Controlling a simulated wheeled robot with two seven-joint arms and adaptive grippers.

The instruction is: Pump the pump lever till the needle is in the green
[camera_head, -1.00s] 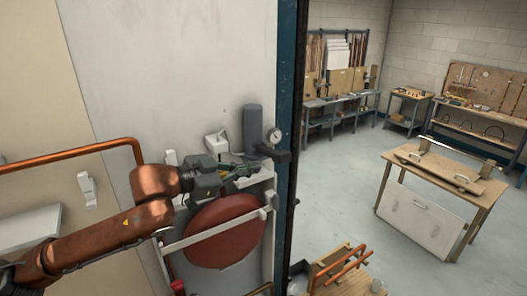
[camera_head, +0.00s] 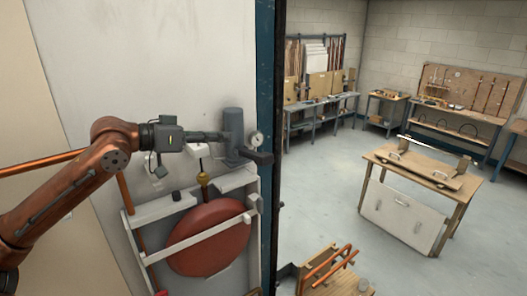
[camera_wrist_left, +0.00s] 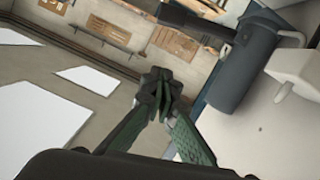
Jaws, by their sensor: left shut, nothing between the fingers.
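The pump is a grey upright cylinder (camera_head: 233,128) on the wall panel, with a small round white gauge (camera_head: 257,139) at its right. The gauge needle is too small to read. A dark bar (camera_head: 260,156), apparently the pump lever, sticks out to the right below the gauge. My left gripper (camera_head: 218,136) is shut and empty, its fingers pointing right close to the cylinder's left side; I cannot tell whether they touch. In the left wrist view, the shut green fingers (camera_wrist_left: 160,88) are left of the cylinder (camera_wrist_left: 242,65), with the dark bar (camera_wrist_left: 195,20) above them.
A red round tank (camera_head: 208,238) sits behind white rails below the pump. A copper pipe (camera_head: 40,162) runs along the wall at left. A dark blue post (camera_head: 265,60) stands right of the pump. Beyond it are open floor and a wooden table (camera_head: 440,178).

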